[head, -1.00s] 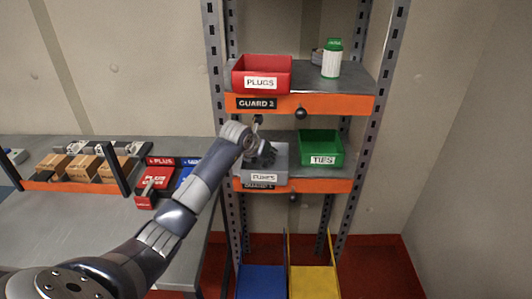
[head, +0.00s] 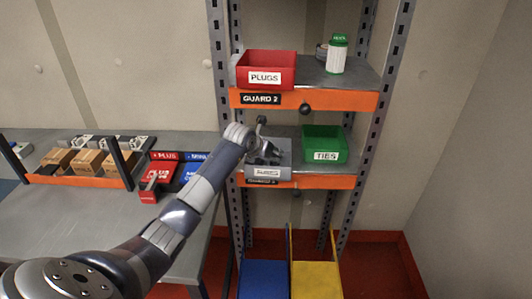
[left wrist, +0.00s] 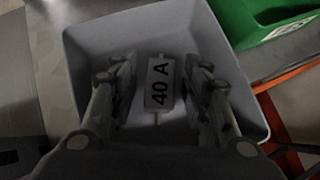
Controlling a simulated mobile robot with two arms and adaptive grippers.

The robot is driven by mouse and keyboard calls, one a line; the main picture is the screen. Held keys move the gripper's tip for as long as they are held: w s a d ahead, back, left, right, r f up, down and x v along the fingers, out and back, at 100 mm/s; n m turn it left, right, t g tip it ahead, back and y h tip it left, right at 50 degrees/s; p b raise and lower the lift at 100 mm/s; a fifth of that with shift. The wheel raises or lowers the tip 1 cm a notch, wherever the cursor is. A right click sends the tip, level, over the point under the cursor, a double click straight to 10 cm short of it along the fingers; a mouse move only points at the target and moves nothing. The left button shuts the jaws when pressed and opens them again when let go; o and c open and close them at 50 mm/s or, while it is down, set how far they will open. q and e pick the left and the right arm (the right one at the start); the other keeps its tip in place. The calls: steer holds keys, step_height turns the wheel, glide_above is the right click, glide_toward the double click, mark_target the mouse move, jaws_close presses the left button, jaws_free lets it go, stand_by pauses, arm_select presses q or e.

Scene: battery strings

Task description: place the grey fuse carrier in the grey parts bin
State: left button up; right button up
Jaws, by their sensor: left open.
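The grey parts bin (head: 268,172), with a white label on its front, stands on the lower orange-edged shelf. My left gripper (head: 266,152) is over this bin with its fingers down inside it. In the left wrist view the gripper (left wrist: 160,95) is open, with one finger on each side of the grey fuse carrier (left wrist: 160,82), marked "40 A". There are gaps between the carrier and both fingers. The carrier lies within the walls of the grey bin (left wrist: 84,45); whether it rests on the floor is hard to tell. My right gripper is not in view.
A green TIES bin (head: 323,143) stands right of the grey bin. A red PLUGS bin (head: 265,69) and a white bottle with green cap (head: 337,54) are on the shelf above. A bench with boxes (head: 88,162) is at left.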

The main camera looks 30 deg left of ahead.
arm_select(q)
steer(key=shift+s+r, duration=0.15)
steer(key=shift+r, duration=0.05)
steer(key=b+v, duration=0.2)
steer(key=v, duration=0.9)
steer(key=shift+s+r, duration=0.2)
steer(key=shift+r, duration=0.05)
